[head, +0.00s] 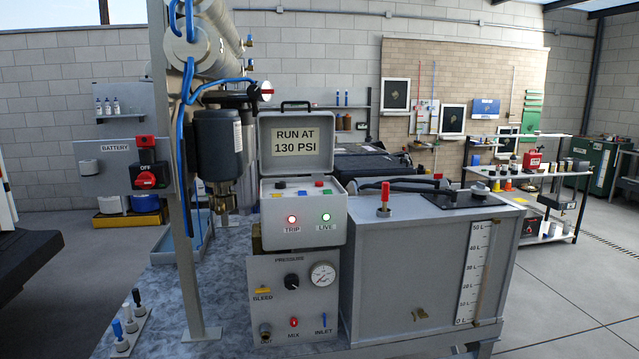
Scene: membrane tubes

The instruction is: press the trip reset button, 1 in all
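A grey control box (304,216) with an open lid (296,142) reading "RUN AT 130 PSI" stands in the middle of the head view. Its front has a lit red lamp (292,219) marked TRIP and a lit green lamp (326,217) marked LIVE. Several small controls sit on its top face, among them a red one (328,191), a blue one and dark ones. Their labels are too small to read, so I cannot tell which one is the trip reset button. Neither of my grippers shows clearly in this view.
Below the box is a pressure panel (294,298) with a gauge and knobs. A grey tank (410,275) with a litre scale stands to the right. A post (181,230), a battery switch (147,180) and a dark motor (219,146) are at left.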

